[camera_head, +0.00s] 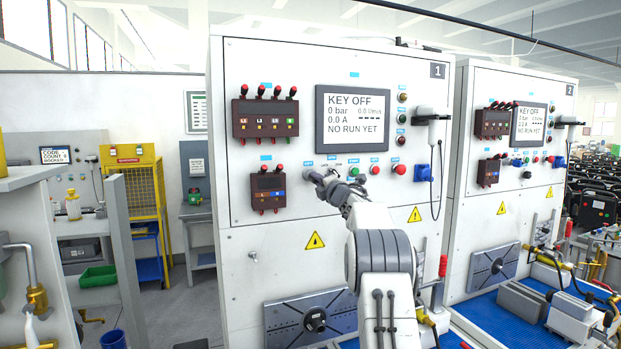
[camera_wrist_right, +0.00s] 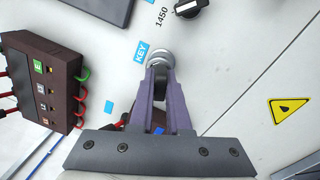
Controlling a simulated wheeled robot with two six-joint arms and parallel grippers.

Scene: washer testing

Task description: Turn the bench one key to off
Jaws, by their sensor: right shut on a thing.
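The bench one panel (camera_head: 250,60), marked 1, stands upright in front of me. Its screen (camera_head: 352,117) reads "KEY OFF", with 0 bar and 0.0 A below. The key switch (camera_wrist_right: 158,58) is a round metal fitting beside a blue "KEY" label (camera_wrist_right: 140,50) in the right wrist view. My right gripper (camera_wrist_right: 160,76) is shut on the key, its two fingers closed around its near part and hiding most of it. In the head view my right gripper (camera_head: 327,182) reaches the panel below the screen and covers the key. My left gripper is not in view.
A black selector knob (camera_wrist_right: 188,8) is near the key. Green and red buttons (camera_head: 399,169) lie right of the gripper, and a dark red terminal block (camera_head: 268,190) lies left. A handset (camera_head: 432,128) with a hanging cable is farther right. Bench two (camera_head: 515,80) stands beyond.

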